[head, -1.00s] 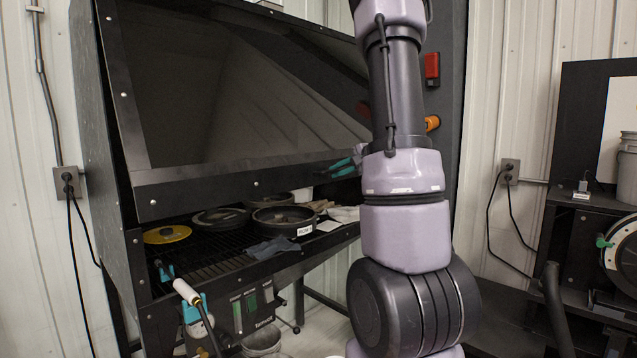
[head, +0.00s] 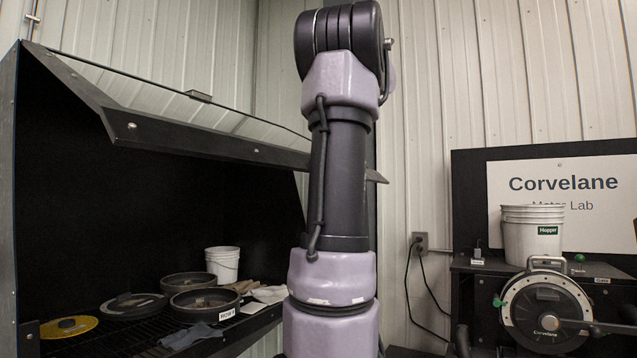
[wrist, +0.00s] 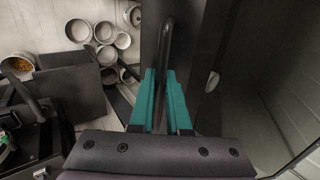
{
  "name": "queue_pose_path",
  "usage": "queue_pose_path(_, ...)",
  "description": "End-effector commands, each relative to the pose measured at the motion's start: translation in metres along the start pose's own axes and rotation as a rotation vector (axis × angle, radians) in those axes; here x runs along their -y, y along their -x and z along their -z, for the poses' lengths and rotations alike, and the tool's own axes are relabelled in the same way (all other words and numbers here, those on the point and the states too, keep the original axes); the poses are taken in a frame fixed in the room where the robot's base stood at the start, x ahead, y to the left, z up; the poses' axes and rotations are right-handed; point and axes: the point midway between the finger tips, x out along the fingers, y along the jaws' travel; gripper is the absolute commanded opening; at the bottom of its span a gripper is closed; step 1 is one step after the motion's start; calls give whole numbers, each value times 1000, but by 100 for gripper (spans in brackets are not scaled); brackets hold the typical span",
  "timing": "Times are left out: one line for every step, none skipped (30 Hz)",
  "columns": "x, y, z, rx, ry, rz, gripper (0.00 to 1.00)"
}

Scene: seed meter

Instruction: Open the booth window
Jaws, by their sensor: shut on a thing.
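The booth window (head: 205,143) is tilted up and out at the top of the black booth, its dark lower frame rail sloping across the head view. The booth front below it is open. In the wrist view, the teal fingers of my gripper (wrist: 162,85) are closed around a dark bar handle (wrist: 166,38) next to the window's frame. In the head view my arm rises in front of the window's right end, and the gripper itself is not visible there.
The booth holds a yellow disc (head: 68,327), several dark round pans (head: 187,283) and a white bucket (head: 222,264). To the right, a bench carries a white hopper bucket (head: 531,238) and a seed meter (head: 546,312).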

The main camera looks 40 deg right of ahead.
Motion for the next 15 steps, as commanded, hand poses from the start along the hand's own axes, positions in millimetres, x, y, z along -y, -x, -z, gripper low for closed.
queue_pose_path(1, 9, 1, -3, -3, -2, 0)
queue_pose_path(2, 14, 1, -2, -2, -2, 0)
queue_pose_path(3, 19, 1, -1, -3, -3, 0)
queue_pose_path(4, 23, 1, -1, -3, -3, 0)
queue_pose_path(5, 26, 1, -1, -2, -2, 0)
queue_pose_path(6, 30, 1, -1, -2, -1, 0)
queue_pose_path(6, 33, 1, -1, -2, -2, 0)
queue_pose_path(6, 34, 1, 0, -3, -2, 0)
queue_pose_path(7, 37, 1, 0, -2, -3, 0)
queue_pose_path(7, 38, 1, 0, -1, -3, 0)
queue_pose_path(8, 39, 1, 1, -1, -3, 0)
queue_pose_path(8, 40, 1, 2, -1, -2, 0)
queue_pose_path(8, 40, 0, 2, -1, -2, 0)
queue_pose_path(8, 40, 0, 3, -1, -2, 0)
queue_pose_path(8, 40, 0, 3, -1, -2, 0)
